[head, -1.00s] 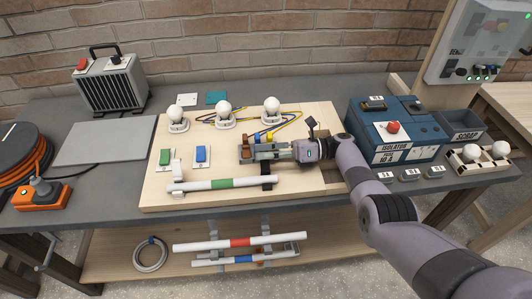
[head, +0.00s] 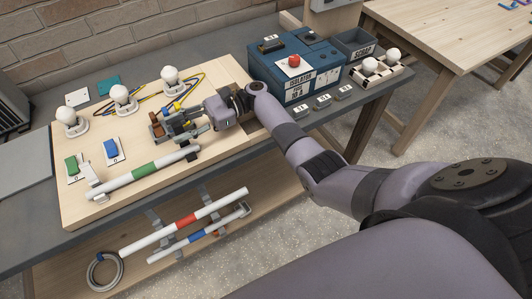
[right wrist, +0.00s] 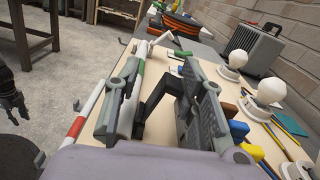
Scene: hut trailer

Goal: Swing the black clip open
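The black clip (head: 191,153) sits near the right end of the white tube with the green band (head: 143,170), on the wooden board (head: 112,207). My right gripper (head: 165,128) is low over the board, just behind the clip and tube. In the right wrist view its two grey fingers (right wrist: 160,105) stand apart. A black angled part (right wrist: 154,92), seemingly the clip, shows between them; contact is unclear. The fingers hide part of it.
A white clip (head: 95,190) holds the tube's left end. Green (head: 72,166) and blue (head: 112,150) switches, several bulbs (head: 170,75) and wires stand on the board. The blue isolator box (head: 293,70) is to the right. Tubes with red (head: 187,220) and blue bands lie below.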

